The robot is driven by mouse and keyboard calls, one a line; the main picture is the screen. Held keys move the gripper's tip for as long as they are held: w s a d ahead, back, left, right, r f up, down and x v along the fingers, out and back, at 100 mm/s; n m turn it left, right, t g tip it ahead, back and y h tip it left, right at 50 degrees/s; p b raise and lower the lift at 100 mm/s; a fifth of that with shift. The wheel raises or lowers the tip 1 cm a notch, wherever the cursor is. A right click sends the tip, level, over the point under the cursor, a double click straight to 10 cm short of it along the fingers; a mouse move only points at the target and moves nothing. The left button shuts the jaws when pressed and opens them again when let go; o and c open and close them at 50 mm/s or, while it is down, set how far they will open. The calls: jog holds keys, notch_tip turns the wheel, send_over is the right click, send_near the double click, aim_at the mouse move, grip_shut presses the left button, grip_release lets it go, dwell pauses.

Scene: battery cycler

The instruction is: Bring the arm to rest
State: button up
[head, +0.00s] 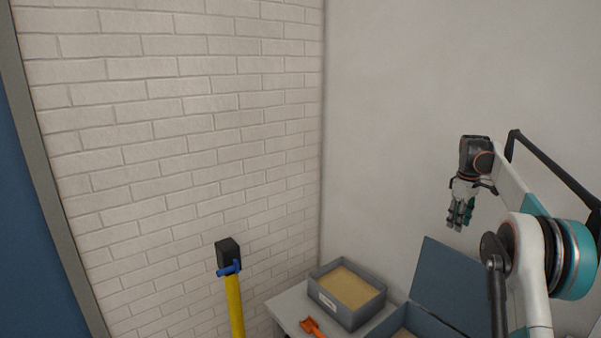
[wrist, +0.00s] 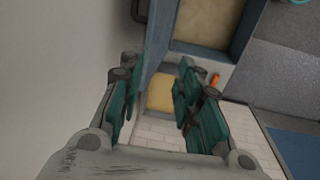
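My gripper (head: 460,216) hangs in the air at the right of the head view, fingers pointing down, in front of the plain wall. It is above the bench and the blue box, touching neither. In the wrist view my gripper (wrist: 158,88) has its teal-padded fingers apart, with a clear gap and nothing held between them. My arm is bent, with its elbow at the right of the head view.
A grey bin (head: 323,298) with a tan inside stands on a pale bench (head: 288,305). An orange tool (head: 312,327) lies beside it. A blue box has its lid (head: 450,283) raised. A yellow post (head: 235,305) stands left by the brick wall (head: 180,130).

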jog(key=s+a+r+m+t, duration=0.2)
jog(key=s+a+r, duration=0.6)
jog(key=a+r, duration=0.35)
jog(key=s+a+r+m+t, duration=0.1)
jog(key=s+a+r, duration=0.1)
jog(key=s+a, duration=0.45)
jog(key=s+a+r+m+t, duration=0.1)
jog(key=s+a, duration=0.3)
jog(key=s, duration=0.6)
jog(key=s+a+f+m+t, duration=0.1)
jog(key=s+a+f, duration=0.25)
jog(key=s, duration=0.45)
jog(key=s+a+f+m, duration=0.1)
jog(key=s+a+f, duration=0.1)
jog(key=s+f, duration=0.45)
jog(key=s+a+f+m+t, duration=0.1)
jog(key=s+a+f, duration=0.2)
jog(key=s, duration=0.6)
notch_tip(320, 180, down, 12)
jog(key=b, duration=1.1)
jog(key=shift+r+y+b, duration=0.25)
jog(key=shift+y+b, duration=0.1)
jog(key=shift+y, duration=0.05)
